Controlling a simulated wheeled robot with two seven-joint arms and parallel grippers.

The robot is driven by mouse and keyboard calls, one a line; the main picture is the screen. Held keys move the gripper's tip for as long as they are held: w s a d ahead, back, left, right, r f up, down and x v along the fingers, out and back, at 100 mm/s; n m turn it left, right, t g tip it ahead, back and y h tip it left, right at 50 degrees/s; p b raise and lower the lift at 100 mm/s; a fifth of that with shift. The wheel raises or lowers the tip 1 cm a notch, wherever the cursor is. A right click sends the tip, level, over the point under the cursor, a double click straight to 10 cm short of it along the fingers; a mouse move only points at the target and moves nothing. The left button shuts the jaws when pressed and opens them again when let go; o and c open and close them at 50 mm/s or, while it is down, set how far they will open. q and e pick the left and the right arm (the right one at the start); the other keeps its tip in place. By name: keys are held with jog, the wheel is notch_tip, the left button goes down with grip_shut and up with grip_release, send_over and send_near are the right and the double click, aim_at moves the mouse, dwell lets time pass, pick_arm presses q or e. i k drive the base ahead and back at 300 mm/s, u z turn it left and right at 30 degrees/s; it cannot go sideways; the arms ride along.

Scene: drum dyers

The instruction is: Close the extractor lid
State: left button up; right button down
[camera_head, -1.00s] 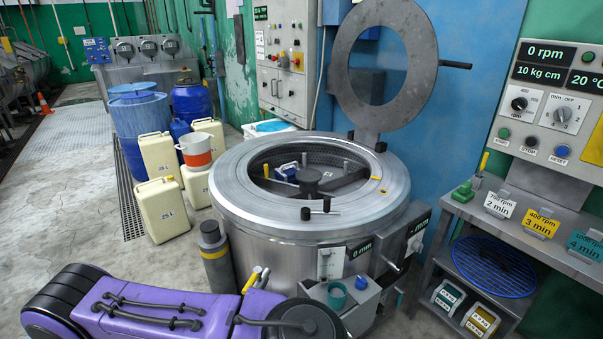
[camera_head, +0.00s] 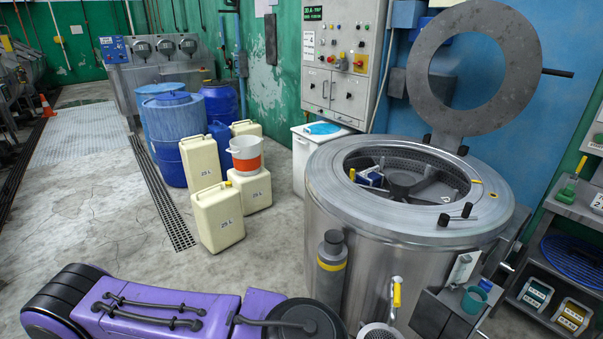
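The extractor (camera_head: 335,205) is a large round steel drum machine at the right of the head view. Its ring-shaped grey lid (camera_head: 420,62) stands raised and open on a hinge (camera_head: 443,141) at the back rim. A dark handle (camera_head: 557,72) sticks out from the lid's right edge. The round opening shows the basket (camera_head: 345,172), with a blue and white item (camera_head: 371,179) inside. A purple arm of mine lies across the lower left, in front of the extractor. Neither of my grippers shows.
Cream canisters (camera_head: 218,217), an orange and white bucket (camera_head: 245,155) and blue barrels (camera_head: 165,120) stand left of the extractor. A white bin (camera_head: 303,160) stands behind it. A metal shelf (camera_head: 575,210) is close on its right. Floor (camera_head: 90,210) at the left is clear.

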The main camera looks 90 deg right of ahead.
aim_at(519, 43)
jog(key=i, duration=1.2)
jog(key=z, duration=2.2)
jog(key=i, duration=1.5)
jog(key=z, duration=2.45)
